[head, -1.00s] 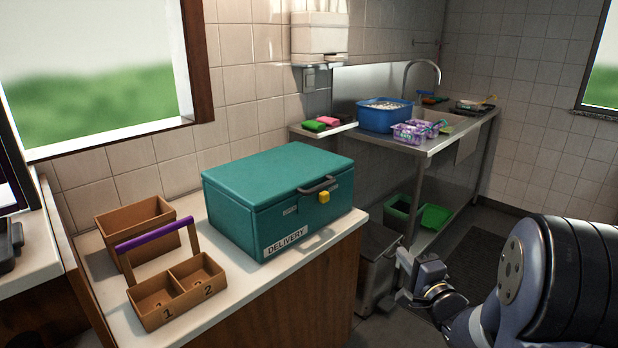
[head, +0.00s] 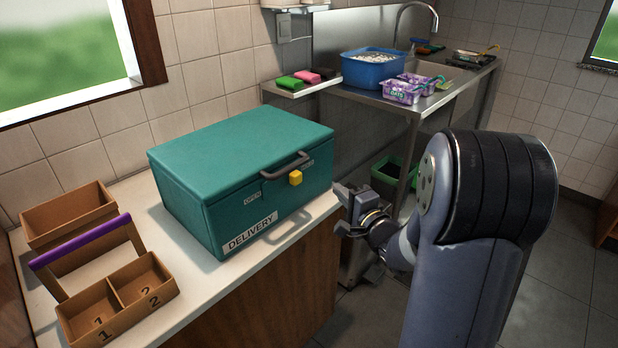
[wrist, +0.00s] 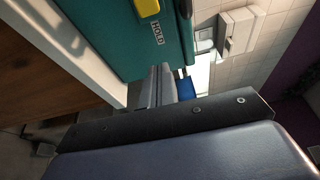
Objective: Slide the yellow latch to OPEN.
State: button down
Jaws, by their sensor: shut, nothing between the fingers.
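The yellow latch (head: 295,178) sits on the front of the closed teal delivery box (head: 240,140), below its dark handle (head: 286,165). An OPEN label (head: 252,198) is to the left of the latch, and a small label lies just to its right, partly hidden in the head view. The latch is at the right end, beside the label reading HOLD (wrist: 157,33) in the wrist view, where the latch (wrist: 148,7) shows at the top edge. My gripper (head: 340,207) is shut and empty, to the right of and a little below the latch, apart from it.
The box stands on a white counter (head: 190,290). A two-part carrier (head: 118,300) with a purple handle and a brown bin (head: 70,222) stand at left. A steel sink table (head: 430,105) with a blue tub (head: 373,70) is behind at right.

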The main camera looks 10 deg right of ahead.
aim_at(296, 178)
jog(key=x, duration=1)
jog(key=shift+a, duration=0.1)
jog(key=shift+s+a+b, duration=0.3)
jog(key=shift+s+a, duration=0.55)
jog(key=shift+a, duration=0.2)
jog(key=shift+s+a, duration=0.4)
jog(key=shift+a, duration=0.1)
jog(key=s+a, duration=0.1)
jog(key=s+a+b, duration=0.1)
jog(key=a, duration=0.1)
jog(key=s+a+b, duration=0.1)
jog(key=a, duration=0.1)
jog(key=shift+s+a, duration=0.1)
jog(key=shift+s, duration=0.3)
